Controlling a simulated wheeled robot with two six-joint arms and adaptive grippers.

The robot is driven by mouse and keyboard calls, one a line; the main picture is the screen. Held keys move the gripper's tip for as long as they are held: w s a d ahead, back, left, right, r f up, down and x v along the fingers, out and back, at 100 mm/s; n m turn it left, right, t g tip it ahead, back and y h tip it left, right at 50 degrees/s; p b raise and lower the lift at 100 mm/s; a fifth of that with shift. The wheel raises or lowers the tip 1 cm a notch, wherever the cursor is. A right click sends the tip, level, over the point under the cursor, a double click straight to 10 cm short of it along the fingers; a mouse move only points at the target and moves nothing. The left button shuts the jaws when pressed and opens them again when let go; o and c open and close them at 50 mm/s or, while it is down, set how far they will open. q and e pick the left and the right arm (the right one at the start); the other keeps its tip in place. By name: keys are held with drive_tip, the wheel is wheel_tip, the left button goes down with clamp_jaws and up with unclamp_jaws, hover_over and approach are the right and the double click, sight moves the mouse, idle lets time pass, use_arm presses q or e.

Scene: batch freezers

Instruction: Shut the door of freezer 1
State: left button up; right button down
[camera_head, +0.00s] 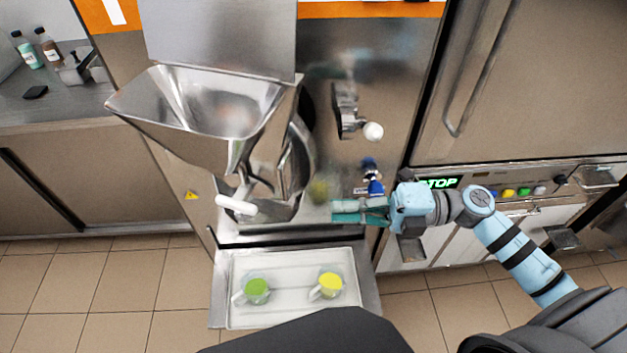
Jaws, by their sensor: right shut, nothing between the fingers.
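The freezer (335,85) stands in the middle, with a large steel hopper (190,105) on its front left. A curved steel door part (292,165) with a white-handled lever (236,205) sits below and right of the hopper, seeming to stand out from the front; its exact angle is hard to tell. My right gripper (347,212) is shut and empty, reaching in from the right at the freezer's lower front, just right of the door part. Whether it touches anything is unclear. My left gripper is not in view.
Below, a white tray (240,318) on a steel shelf holds a cup with green content (257,287) and one with yellow (330,282). A blue lever (373,178) and a white knob (373,131) jut from the front.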

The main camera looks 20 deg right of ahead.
drive_tip(key=w+a+p, duration=0.1)
drive_tip(key=w+a, duration=0.2)
drive_tip(key=w, duration=0.2)
drive_tip(key=shift+w+a, duration=0.3)
drive_tip(key=shift+a, duration=0.1)
